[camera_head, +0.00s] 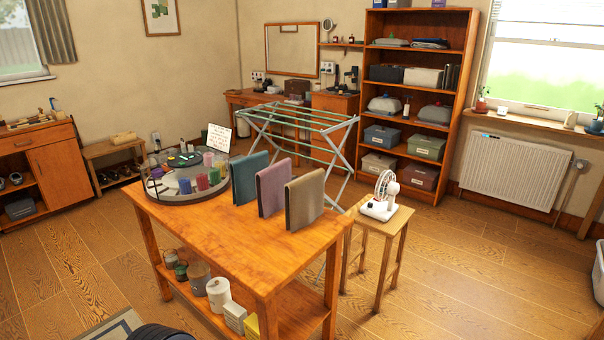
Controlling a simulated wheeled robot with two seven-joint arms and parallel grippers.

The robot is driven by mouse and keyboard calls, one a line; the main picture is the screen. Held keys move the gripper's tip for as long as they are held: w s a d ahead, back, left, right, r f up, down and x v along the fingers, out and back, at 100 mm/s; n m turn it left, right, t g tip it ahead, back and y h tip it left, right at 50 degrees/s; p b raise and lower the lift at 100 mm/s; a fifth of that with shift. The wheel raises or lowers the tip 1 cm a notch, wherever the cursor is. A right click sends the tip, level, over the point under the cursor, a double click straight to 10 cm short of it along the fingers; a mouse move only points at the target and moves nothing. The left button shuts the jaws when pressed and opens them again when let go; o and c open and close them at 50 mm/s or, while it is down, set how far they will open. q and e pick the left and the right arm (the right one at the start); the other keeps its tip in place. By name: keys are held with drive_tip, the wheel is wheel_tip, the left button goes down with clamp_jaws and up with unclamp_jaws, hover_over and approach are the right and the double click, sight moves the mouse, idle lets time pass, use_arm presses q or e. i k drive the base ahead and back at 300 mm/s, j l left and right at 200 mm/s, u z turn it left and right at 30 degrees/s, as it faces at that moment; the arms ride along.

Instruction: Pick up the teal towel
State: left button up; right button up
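The teal towel (249,178) stands upright and folded on the wooden table (198,225). It is the left and rearmost of three folded towels in a row. The mauve towel (274,188) stands in front of it to the right, with a small gap, and partly overlaps it in view. The grey-brown towel (305,200) stands at the right end of the row. Neither of my grippers shows in the head view.
A round tray (159,200) with several coloured candles and a sign stands left of the towels. A drying rack (343,152) stands behind the table. The table's front left is clear.

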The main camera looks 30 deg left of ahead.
sight(243, 170)
drive_tip(key=j+z, duration=0.4)
drive_tip(key=j, duration=0.3)
drive_tip(key=j+z, duration=0.4)
drive_tip(key=j, duration=0.3)
drive_tip(key=k+j+z, duration=0.15)
drive_tip(key=j+z, duration=0.25)
drive_tip(key=j, duration=0.25)
drive_tip(key=k+j, duration=0.1)
drive_tip(key=j, duration=0.85)
drive_tip(key=k+j+z, duration=0.1)
drive_tip(key=j, duration=0.35)
drive_tip(key=k+j, duration=0.15)
drive_tip(key=j, duration=0.35)
drive_tip(key=k+j, duration=0.1)
drive_tip(key=j, duration=0.35)
drive_tip(key=k+j+z, duration=0.1)
drive_tip(key=j, duration=0.35)
drive_tip(key=i+j, duration=0.15)
